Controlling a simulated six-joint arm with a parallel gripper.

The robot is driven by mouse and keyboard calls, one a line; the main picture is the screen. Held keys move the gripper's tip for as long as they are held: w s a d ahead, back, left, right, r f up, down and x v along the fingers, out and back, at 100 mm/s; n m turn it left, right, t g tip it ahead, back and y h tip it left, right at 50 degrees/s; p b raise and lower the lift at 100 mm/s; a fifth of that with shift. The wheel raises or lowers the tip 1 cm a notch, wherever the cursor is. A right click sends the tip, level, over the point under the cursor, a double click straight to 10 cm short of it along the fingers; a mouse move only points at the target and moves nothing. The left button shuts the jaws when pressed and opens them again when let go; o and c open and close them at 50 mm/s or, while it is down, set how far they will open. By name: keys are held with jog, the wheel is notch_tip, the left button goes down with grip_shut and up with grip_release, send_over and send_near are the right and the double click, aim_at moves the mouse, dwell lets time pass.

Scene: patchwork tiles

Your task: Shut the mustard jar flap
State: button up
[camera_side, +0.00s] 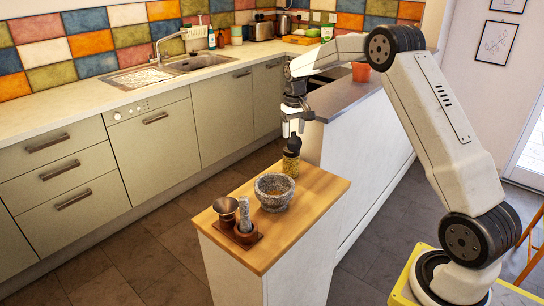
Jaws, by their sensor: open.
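The mustard jar (291,163) stands upright at the far end of the wooden-topped counter. It has yellow-green contents and a dark top. The dark flap (294,143) seems raised at the top of the jar, but it is too small to tell its angle. My gripper (292,130) points down just above the jar, with its pale fingertips close to the flap. It is open with nothing between its fingers. I cannot tell whether a fingertip touches the flap.
A grey stone mortar (274,196) stands just in front of the jar. The wooden counter top (315,198) is bare to the right of the mortar.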

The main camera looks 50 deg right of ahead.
grip_shut()
jog(key=shift+w, duration=0.1)
jog(key=shift+w+d+f+g+y, duration=0.2)
jog(key=shift+w+g+y, duration=0.25)
jog(key=shift+g, duration=0.35)
jog(key=shift+w+d+f+g, duration=0.2)
jog(key=shift+w+g, duration=0.2)
jog(key=shift+g, duration=0.2)
jog(key=shift+w+f+g+y, duration=0.2)
jog(key=shift+g+y, duration=0.25)
jog(key=shift+g, duration=0.15)
